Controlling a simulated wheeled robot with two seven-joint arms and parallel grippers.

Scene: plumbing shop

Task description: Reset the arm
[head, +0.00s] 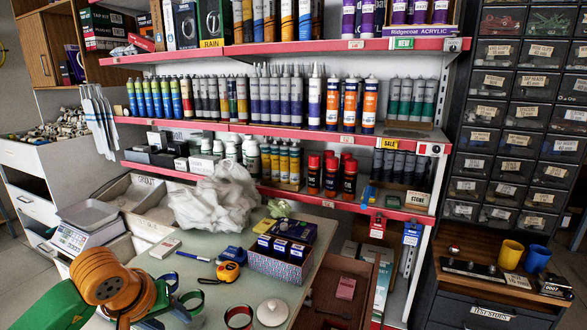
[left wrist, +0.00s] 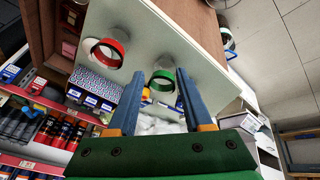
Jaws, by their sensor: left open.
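My left arm comes in at the lower left of the head view, with an orange joint and a green gripper body (head: 150,298). In the left wrist view, my left gripper (left wrist: 160,74) has its two blue fingers spread apart with nothing held between them. A green tape roll (left wrist: 163,80) shows beyond the fingertips, on the counter. It also shows beside the gripper in the head view (head: 200,306). My right arm and gripper are in neither view.
The counter (head: 195,262) carries a red tape roll (head: 238,317), a tape measure (head: 228,271), a patterned box (head: 280,268), a white lid-like disc (head: 272,311) and crumpled plastic (head: 214,196). A scale (head: 84,232) stands left. Shelves of tubes (head: 270,136) rise behind; drawers (head: 525,110) stand right.

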